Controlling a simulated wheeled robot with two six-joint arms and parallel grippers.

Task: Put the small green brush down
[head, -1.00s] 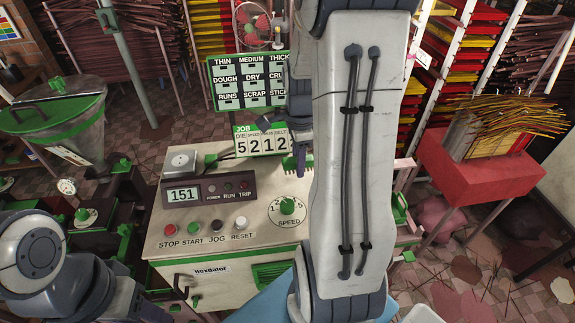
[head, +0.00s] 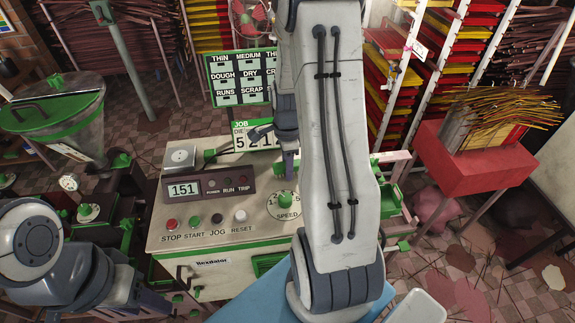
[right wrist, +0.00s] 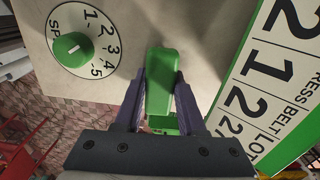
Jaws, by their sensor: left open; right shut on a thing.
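The small green brush (right wrist: 162,82) is between the purple fingers of my right gripper (right wrist: 160,98) in the right wrist view. The gripper is shut on it over the pale top of the control box (head: 180,235), between the speed dial (right wrist: 73,48) and the job board (right wrist: 290,75). Whether the brush touches the box top I cannot tell. In the head view my right gripper (head: 289,165) points down behind the dial, and my arm hides part of that area. My left gripper (head: 160,303) is low at the left, open, its fingers hard to make out.
A label board (head: 238,78) stands behind. A red stand with incense sticks (head: 470,160) is at the right.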

